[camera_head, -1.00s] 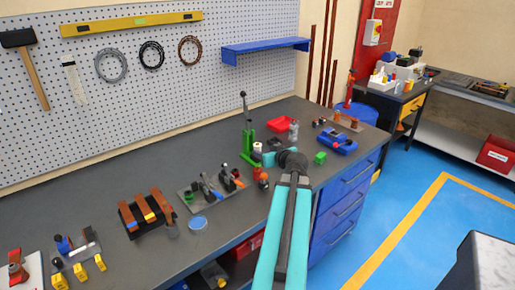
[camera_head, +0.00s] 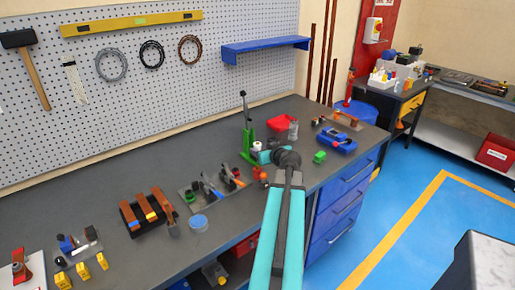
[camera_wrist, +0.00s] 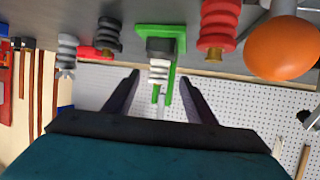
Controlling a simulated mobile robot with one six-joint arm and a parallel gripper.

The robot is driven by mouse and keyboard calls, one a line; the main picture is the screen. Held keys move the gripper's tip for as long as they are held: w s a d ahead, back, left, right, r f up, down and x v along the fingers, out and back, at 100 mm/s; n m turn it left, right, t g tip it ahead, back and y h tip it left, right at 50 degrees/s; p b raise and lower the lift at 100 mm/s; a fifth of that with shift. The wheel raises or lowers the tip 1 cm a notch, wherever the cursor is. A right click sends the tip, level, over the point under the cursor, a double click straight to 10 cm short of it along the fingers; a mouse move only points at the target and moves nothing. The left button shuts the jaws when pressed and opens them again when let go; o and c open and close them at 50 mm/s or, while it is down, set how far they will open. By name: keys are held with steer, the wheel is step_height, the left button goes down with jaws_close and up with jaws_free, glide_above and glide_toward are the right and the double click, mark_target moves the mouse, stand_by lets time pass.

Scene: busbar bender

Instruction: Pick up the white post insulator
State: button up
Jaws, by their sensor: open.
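The white post insulator (camera_wrist: 158,72) is a small ribbed white piece, seen upside down in the wrist view, between my fingertips in the picture and apart from both. It lines up with a green lever press (camera_wrist: 160,31) and a dark block; I cannot tell whether it touches them. In the head view the white insulator (camera_head: 257,146) shows as a small white spot beside the green press (camera_head: 247,157), just left of my gripper (camera_head: 262,155). My gripper (camera_wrist: 160,77) is open and empty, its two dark fingers spread. My arm hides part of the bench in the head view.
Close by in the wrist view are a grey ribbed insulator (camera_wrist: 67,52), a dark one (camera_wrist: 108,34), a red one (camera_wrist: 218,24) and an orange ball (camera_wrist: 283,47).

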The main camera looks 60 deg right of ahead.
mark_target(259, 147)
steer(key=shift+p+x, duration=0.7)
steer(key=shift+x, duration=1.2)
steer(key=shift+s+f, duration=0.1)
jaws_close()
steer(key=shift+r, duration=0.2)
steer(key=shift+r+b, duration=0.65)
steer(key=shift+r, duration=0.75)
steer(key=s+a+r+b, duration=0.1)
steer(key=s+a+b, duration=0.3)
steer(key=s, duration=0.5)
steer(key=shift+a+b, duration=0.35)
steer(key=shift+a, duration=0.35)
steer(key=shift+b, duration=0.4)
steer(key=b, duration=0.4)
steer(key=shift+s, duration=0.25)
